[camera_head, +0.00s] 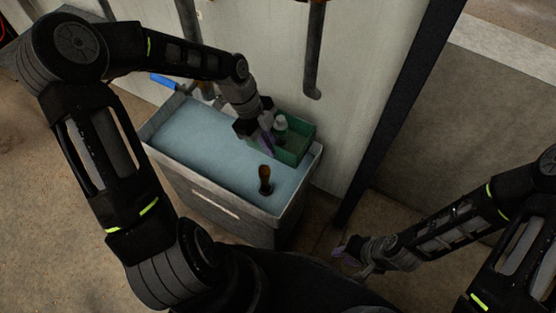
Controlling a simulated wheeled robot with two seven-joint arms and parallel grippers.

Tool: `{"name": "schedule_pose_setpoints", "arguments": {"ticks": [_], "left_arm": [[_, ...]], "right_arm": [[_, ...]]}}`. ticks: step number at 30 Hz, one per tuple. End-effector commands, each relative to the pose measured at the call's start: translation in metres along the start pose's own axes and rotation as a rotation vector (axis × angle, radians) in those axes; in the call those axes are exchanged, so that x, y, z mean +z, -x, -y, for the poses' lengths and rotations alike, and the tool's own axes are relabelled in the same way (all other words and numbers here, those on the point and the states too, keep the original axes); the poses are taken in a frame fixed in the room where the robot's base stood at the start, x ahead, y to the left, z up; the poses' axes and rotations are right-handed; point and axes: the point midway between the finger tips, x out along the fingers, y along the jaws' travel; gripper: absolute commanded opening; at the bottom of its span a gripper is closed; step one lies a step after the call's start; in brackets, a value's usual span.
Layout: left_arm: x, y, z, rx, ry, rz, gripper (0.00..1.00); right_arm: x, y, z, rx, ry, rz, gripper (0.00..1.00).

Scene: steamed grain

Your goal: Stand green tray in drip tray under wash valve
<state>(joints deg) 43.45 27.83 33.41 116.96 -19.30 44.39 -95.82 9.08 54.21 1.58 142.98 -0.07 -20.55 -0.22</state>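The green tray (292,157) sits at the right end of a large grey bin with a pale blue top or filling. A small bottle with a pale cap (281,124) stands in the tray. My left gripper (264,138) reaches down at the tray's left side, with a purple finger close to or touching its edge. Its finger gap is hidden, so I cannot tell if it grips the tray. My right gripper (346,250) is low, right of the bin and away from the tray. A blue-handled valve (164,81) shows at the bin's back left. I cannot make out a separate drip tray.
The grey bin (228,201) stands against a pale wall with vertical pipes (314,50). A brown-topped dark object (265,180) stands on the blue surface near the front. A dark post (402,95) rises right of the bin. The blue surface's left part is clear.

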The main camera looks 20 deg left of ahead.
Motion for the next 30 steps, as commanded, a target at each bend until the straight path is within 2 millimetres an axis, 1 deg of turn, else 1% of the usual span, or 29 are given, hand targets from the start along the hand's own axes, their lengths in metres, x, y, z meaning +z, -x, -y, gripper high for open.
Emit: {"name": "schedule_pose_setpoints", "arguments": {"ticks": [10, 13, 23, 30], "left_arm": [[0.019, -0.05, 0.0, 0.001, -0.001, -0.002, 0.0], [0.022, -0.056, 0.001, -0.002, -0.001, -0.001, 0.0], [0.024, -0.058, 0.001, -0.001, 0.0, -0.001, 0.0], [0.035, -0.086, 0.0, -0.001, 0.0, -0.001, 0.0]], "right_arm": [[0.0, -0.014, -0.005, 0.0, -0.001, 0.0, 0.28], [0.0, -0.015, -0.006, 0.0, -0.001, 0.0, 0.28], [0.0, -0.015, -0.006, 0.0, -0.001, 0.0, 0.28], [0.0, -0.023, -0.009, 0.0, -0.002, 0.0, 0.28]]}}
